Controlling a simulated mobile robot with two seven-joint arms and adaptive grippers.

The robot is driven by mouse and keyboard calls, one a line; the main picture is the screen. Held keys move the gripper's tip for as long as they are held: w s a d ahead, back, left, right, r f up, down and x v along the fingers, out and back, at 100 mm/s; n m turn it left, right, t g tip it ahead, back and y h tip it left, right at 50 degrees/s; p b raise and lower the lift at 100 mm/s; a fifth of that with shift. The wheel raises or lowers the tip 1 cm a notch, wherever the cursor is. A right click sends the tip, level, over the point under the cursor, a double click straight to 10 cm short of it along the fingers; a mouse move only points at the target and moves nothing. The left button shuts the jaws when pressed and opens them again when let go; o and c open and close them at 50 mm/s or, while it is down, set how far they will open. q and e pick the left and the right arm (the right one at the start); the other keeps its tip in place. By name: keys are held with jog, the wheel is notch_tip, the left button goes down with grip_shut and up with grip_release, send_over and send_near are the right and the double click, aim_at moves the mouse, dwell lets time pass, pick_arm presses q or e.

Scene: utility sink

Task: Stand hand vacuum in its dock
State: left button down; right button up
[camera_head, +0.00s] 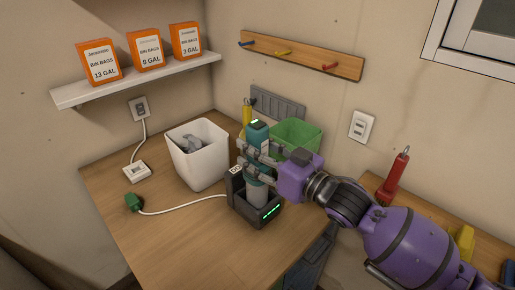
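The hand vacuum (257,135), teal with a grey lower part, stands about upright at the black dock (240,204) on the wooden counter. Its lower end is down inside the dock's outline; whether it is fully seated is hard to tell. Green lights show on the dock's front. My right gripper (255,161) comes in from the right, its fingers closed around the vacuum's middle and hiding part of it. My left gripper is not in view.
A white bin (198,158) with grey contents stands left of the dock. A green bin (296,138) is behind. A white cord (180,207) with a green plug (132,202) runs left. A red tool (393,180) stands at right. The front-left counter is clear.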

jog(key=shift+r, duration=0.1)
jog(key=shift+s+d, duration=0.1)
jog(key=shift+d, duration=0.05)
jog(key=v, duration=1.1)
jog(key=shift+s+d+b, duration=0.25)
jog(key=shift+b, duration=0.15)
